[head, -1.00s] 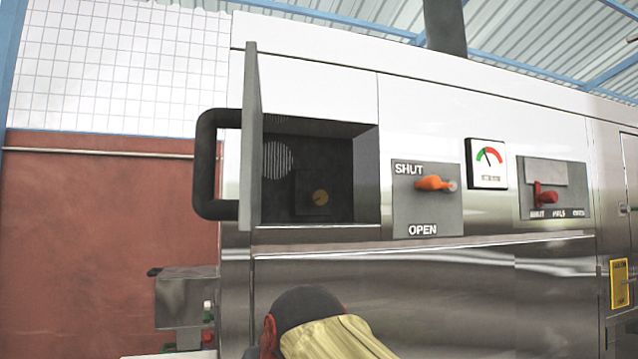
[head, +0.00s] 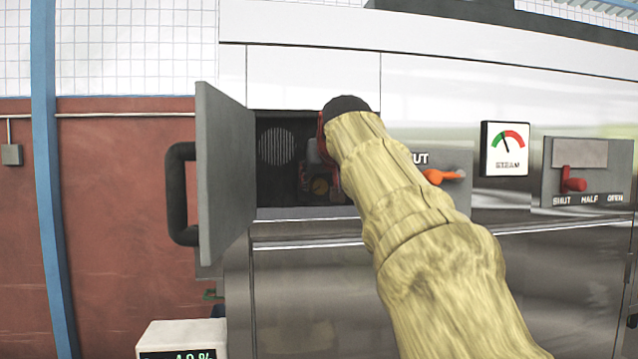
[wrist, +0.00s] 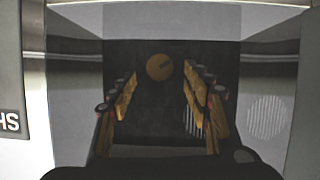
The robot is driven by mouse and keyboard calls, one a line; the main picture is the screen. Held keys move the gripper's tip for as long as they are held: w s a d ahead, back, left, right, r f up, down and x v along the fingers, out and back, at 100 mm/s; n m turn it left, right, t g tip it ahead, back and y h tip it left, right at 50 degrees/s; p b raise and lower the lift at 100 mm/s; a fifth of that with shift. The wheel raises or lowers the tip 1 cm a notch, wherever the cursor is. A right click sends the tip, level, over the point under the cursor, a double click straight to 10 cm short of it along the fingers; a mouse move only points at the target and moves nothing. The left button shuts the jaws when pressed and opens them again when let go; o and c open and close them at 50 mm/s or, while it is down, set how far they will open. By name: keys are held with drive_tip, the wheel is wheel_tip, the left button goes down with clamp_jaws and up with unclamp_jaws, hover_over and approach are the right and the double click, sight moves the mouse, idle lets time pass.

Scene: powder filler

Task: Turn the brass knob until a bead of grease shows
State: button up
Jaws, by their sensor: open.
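The brass knob (wrist: 160,67) is a round disc with a dark slot on the dark back wall of the open recess. In the wrist view the knob appears between and just beyond the fingertips. I cannot tell whether a finger touches it. In the head view my sleeved arm hides most of the gripper and the right side of the recess. I can make out no grease in these dim views.
The grey recess door (head: 222,175) stands open on the left, with a black handle (head: 180,195). Right of my arm are an orange lever (head: 440,176), a steam gauge (head: 505,150) and a red lever (head: 572,184). A white display box (head: 182,340) is below.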

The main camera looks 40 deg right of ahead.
sight(320, 185)
drive_tip(key=p+x, duration=0.1)
drive_tip(key=x, duration=0.4)
drive_tip(key=shift+w+d+f, duration=0.15)
drive_tip(key=shift+w+d, duration=0.1)
drive_tip(key=shift+w, duration=0.05)
drive_tip(key=shift+c, duration=1.4)
drive_tip(key=shift+a, duration=0.1)
drive_tip(key=c, duration=0.8)
drive_tip(key=shift+c, duration=0.3)
